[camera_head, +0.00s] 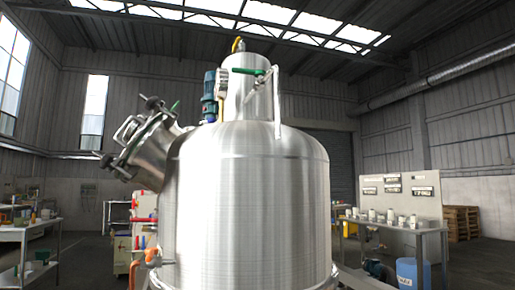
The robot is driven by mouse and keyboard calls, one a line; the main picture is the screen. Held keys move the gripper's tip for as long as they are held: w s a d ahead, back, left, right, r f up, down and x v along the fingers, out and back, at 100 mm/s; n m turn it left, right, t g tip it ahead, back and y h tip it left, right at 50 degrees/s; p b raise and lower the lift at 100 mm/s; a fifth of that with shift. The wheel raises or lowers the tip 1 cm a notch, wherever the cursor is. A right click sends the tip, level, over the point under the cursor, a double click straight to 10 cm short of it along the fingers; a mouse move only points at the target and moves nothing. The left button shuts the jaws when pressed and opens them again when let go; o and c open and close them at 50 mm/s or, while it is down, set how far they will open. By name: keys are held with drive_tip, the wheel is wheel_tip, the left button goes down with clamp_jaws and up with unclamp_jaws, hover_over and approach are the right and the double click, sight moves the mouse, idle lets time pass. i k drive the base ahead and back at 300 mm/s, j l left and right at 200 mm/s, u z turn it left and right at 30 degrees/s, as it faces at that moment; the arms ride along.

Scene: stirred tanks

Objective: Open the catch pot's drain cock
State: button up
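A large shiny steel tank (245,200) fills the middle of the view. A narrow steel cylinder (240,95) stands on its top; I cannot tell for sure whether this is the catch pot. A green lever handle (249,71) lies nearly level across this cylinder's front, beside a thin pale pipe (277,105) that runs down to the tank top. A yellow handle (237,44) is at the cylinder's top. An orange-red handle (152,258) shows at the tank's lower left. No handle can be named surely as the drain cock. My gripper is not in view.
A clamped, tilted port (148,145) juts from the tank's upper left. A blue motor (210,95) stands on top. A bench with pots (395,228) and a blue drum (407,273) are at right. A cluttered bench (28,228) is at left.

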sight(255, 73)
drive_tip(key=u, duration=0.7)
